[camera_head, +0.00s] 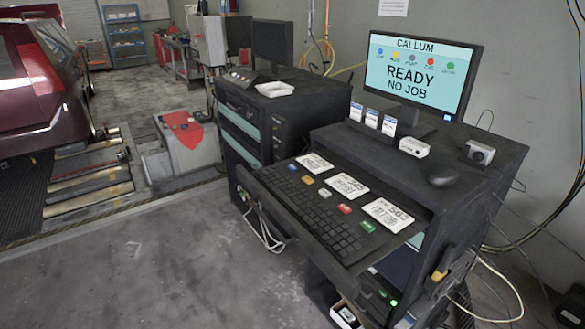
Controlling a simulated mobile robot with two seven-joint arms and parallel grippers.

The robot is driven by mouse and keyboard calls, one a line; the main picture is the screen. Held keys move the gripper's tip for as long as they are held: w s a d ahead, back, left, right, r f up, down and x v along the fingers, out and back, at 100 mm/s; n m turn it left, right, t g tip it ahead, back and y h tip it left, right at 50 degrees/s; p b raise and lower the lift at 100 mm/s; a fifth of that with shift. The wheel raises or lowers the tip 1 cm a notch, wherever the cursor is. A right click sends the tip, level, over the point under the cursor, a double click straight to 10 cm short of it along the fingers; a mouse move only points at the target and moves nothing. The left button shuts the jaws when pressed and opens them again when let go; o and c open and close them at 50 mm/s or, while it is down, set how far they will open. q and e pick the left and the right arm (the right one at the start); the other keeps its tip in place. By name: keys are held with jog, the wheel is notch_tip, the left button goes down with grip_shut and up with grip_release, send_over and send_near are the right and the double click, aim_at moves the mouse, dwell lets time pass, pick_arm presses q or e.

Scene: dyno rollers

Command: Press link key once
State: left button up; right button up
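A row of coloured keys lies on the pulled-out keyboard tray of the black cabinet: a blue key (293,166), an orange key (308,180), a pale grey key (325,193), a red key (345,209) and a green key (368,226). Any lettering on them is too small to read, so I cannot tell which is the link key. The monitor (412,92) above reads "CALLUM", "READY", "NO JOB", with a row of coloured dots whose labels are too small to read. Neither of my grippers is in view.
A black keyboard (312,213) lies along the tray's front, and printed cards (347,185) lie behind the keys. A mouse (442,176) and a small white box (414,147) sit on the cabinet top. Loose cables hang at right. The floor (180,265) at front left is clear.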

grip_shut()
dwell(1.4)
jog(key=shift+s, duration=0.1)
